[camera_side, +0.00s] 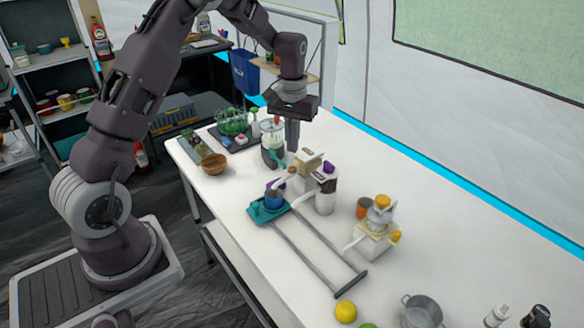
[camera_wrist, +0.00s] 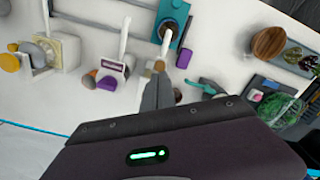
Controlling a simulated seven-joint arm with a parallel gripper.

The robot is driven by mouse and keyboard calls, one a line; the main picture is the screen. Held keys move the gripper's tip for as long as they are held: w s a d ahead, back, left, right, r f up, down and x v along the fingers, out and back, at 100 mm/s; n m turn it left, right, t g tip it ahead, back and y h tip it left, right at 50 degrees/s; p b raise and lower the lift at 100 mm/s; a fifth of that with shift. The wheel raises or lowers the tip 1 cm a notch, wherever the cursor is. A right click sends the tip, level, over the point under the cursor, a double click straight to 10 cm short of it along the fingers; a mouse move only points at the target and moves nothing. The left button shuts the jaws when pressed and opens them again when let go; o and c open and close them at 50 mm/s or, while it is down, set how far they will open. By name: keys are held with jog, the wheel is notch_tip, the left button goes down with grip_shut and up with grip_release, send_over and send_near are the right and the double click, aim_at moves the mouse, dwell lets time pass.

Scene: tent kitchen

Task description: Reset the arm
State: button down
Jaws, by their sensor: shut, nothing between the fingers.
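My gripper (camera_side: 292,146) points down over the far part of the white table (camera_side: 440,210), beside a clear blender-like jar (camera_side: 272,140). Its fingers are together with nothing between them. In the wrist view the closed fingertips (camera_wrist: 160,66) show above the dark gripper body. I cannot tell from the side view whether the fingers touch the jar or only overlap it. My arm reaches over the table from the left.
A teal-ended rack (camera_side: 268,212) holds a blue cup (camera_side: 274,198). The right middle of the table is clear.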

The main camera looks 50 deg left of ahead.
jog(key=shift+r, duration=0.45)
jog(key=s+d+r+m+t, duration=0.1)
jog(key=s+d+r, duration=0.3)
jog(key=r, duration=0.3)
jog(key=s+d+r+m+t, duration=0.1)
jog(key=s+d+r, duration=0.35)
jog(key=r, duration=0.25)
jog(key=s+d+r+m+t, duration=0.1)
jog(key=s+d+m, duration=0.1)
jog(key=s, duration=0.8)
jog(key=s+d+r+m+t, duration=0.1)
jog(key=s+d, duration=0.3)
jog(key=s, duration=0.6)
jog(key=shift+s+d+r+m+t, duration=0.2)
jog(key=shift+d+r+m+t, duration=0.25)
jog(key=shift+t, duration=0.35)
jog(key=shift+a, duration=0.15)
